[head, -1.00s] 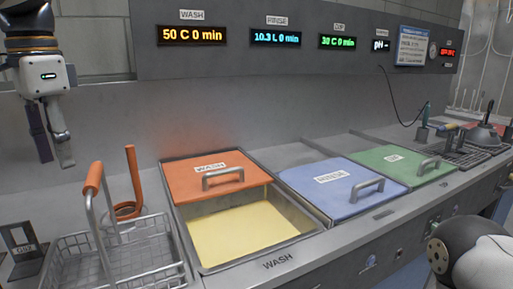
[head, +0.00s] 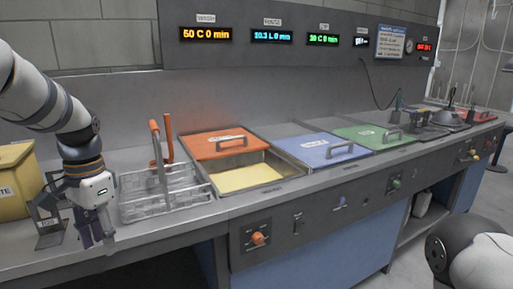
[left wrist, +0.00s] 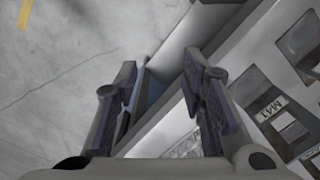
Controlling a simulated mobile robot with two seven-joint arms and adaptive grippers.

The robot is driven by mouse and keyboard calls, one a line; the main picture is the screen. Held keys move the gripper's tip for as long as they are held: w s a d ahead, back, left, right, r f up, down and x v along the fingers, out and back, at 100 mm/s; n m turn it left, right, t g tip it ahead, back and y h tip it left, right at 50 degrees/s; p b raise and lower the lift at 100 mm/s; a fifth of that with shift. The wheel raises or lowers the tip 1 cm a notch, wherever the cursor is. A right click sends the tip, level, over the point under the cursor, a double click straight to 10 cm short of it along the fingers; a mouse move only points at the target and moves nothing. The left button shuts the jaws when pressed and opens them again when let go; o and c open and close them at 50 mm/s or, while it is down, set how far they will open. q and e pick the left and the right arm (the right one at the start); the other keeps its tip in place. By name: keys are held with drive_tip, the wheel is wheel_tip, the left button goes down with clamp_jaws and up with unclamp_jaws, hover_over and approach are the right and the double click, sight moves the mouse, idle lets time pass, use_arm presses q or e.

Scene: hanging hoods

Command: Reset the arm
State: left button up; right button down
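My left arm comes in from the left in the head view and bends down. Its gripper (head: 97,238) hangs pointing down by the counter's front edge, left of the wire basket. In the left wrist view the two fingers of the left gripper (left wrist: 158,75) stand apart with nothing between them. Part of my right arm shows at the lower right of the head view. Its gripper is out of sight.
A wire basket (head: 178,196) with an orange handle stands near the gripper. The wash tank (head: 250,178) holds yellow liquid, its orange lid (head: 215,145) pushed back. Blue (head: 318,150) and green (head: 370,136) lids lie further right. A yellow box (head: 15,185) stands at left. Floor in front is clear.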

use_arm(q)
drive_tip(key=s+d+f+n, duration=0.1)
drive_tip(key=s+d+f, duration=0.1)
drive_tip(key=s+f, duration=0.45)
drive_tip(key=s+d+f+n+g, duration=0.1)
drive_tip(key=s+f, duration=0.3)
drive_tip(key=f, duration=0.6)
drive_tip(key=s+d+f, duration=0.2)
drive_tip(key=s+f, duration=0.4)
drive_tip(key=f, duration=0.2)
drive_tip(key=s+d+f+n, duration=0.1)
drive_tip(key=s+d+f, duration=0.1)
drive_tip(key=s, duration=0.9)
drive_tip(key=s+d+f+n, duration=0.2)
drive_tip(key=s, duration=0.9)
drive_tip(key=shift+f, duration=0.15)
drive_tip(key=shift+w, duration=0.1)
